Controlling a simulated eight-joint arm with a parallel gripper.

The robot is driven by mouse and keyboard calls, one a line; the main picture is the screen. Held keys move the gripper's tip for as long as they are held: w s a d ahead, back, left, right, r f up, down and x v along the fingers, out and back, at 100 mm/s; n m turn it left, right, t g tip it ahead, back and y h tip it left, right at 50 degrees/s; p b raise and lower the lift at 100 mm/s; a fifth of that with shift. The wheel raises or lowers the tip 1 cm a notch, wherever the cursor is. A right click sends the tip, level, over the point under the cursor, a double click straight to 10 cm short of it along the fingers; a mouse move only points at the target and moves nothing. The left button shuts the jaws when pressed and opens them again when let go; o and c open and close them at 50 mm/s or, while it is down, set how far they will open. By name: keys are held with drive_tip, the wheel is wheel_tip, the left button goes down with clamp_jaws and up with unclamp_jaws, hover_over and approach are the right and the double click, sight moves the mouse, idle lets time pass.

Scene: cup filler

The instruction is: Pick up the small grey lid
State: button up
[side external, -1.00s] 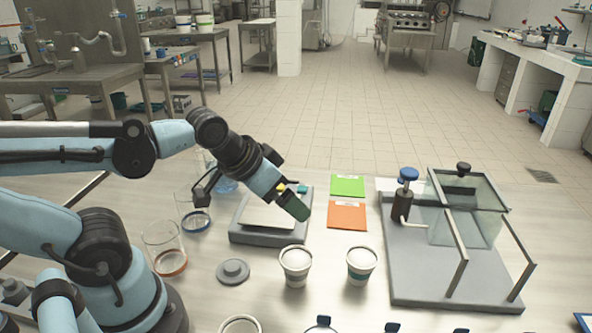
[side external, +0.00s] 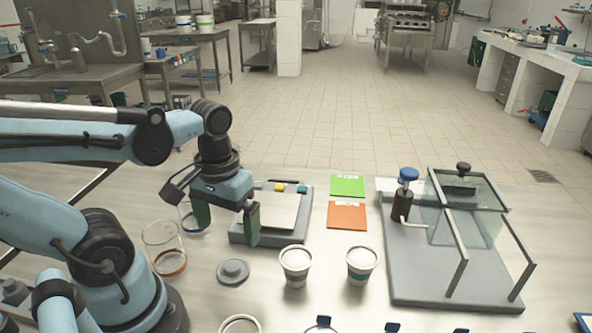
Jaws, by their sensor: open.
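The small grey lid (side external: 233,271) is a round disc with a raised knob. It lies flat on the steel table, left of two cups and right of a glass beaker. My gripper (side external: 226,238) points down above and behind the lid, with its two dark green fingers spread apart and nothing seen between them. The fingers do not touch the lid. The lid is fully in view.
A white cup with a dark band (side external: 296,267) and another with a green band (side external: 361,266) stand right of the lid. A scale (side external: 293,226) sits behind. A grey platform with glass panels (side external: 420,284) is at right.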

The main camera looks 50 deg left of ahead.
hover_over(232, 265)
drive_tip(key=shift+w+d+f, duration=0.1)
drive_tip(key=shift+d+f, duration=0.05)
drive_tip(key=shift+f, duration=1.1)
drive_tip(key=shift+d+f, duration=0.1)
drive_tip(key=shift+f, duration=1.1)
drive_tip(key=shift+a+f, duration=0.2)
drive_tip(key=shift+f, duration=2.45)
drive_tip(key=shift+s, duration=0.2)
drive_tip(key=c, duration=1.1)
drive_tip(key=shift+r, duration=0.25)
